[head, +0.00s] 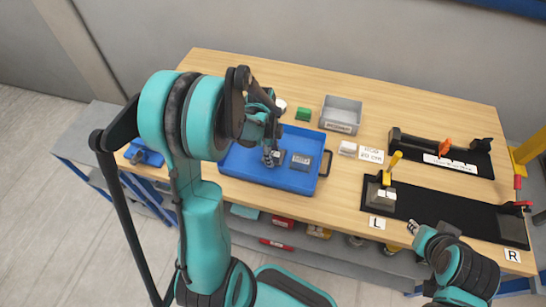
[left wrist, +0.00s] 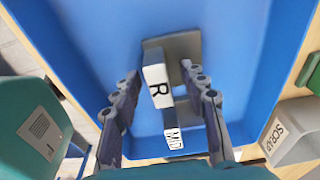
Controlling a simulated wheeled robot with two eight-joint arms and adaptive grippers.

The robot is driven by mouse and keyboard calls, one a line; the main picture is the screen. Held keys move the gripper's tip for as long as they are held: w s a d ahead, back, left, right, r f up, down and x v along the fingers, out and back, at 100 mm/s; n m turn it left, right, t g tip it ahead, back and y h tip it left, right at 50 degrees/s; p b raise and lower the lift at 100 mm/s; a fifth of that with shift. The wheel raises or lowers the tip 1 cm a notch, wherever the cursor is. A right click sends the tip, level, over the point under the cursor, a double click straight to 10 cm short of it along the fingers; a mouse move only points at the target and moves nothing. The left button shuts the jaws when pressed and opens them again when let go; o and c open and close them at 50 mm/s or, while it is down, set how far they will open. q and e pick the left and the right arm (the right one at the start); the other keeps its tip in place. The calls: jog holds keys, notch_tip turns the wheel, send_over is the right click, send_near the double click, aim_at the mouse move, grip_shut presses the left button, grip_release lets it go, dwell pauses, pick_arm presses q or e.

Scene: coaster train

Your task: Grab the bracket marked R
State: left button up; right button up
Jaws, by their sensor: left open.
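The bracket marked R (left wrist: 156,80) lies in the blue tray (left wrist: 90,35); it has a grey plate and a white face with a black R. My left gripper (left wrist: 160,92) is open in the left wrist view, with one finger on each side of the bracket; I cannot tell whether either touches it. In the head view my left gripper (head: 271,155) is low over the tray (head: 238,170) and hides most of the bracket. My right gripper (head: 414,228) shows only in part near the table's front edge.
A grey labelled block (head: 300,160) lies in the tray, right of my left gripper. A grey bin (head: 341,112) and green block (head: 303,114) stand behind. Black fixture mats with clamps fill the right; the signs L (head: 377,222) and R (head: 512,255) lie along the front.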

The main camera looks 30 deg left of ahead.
pick_arm(q)
grip_shut()
jog(key=shift+r, duration=0.1)
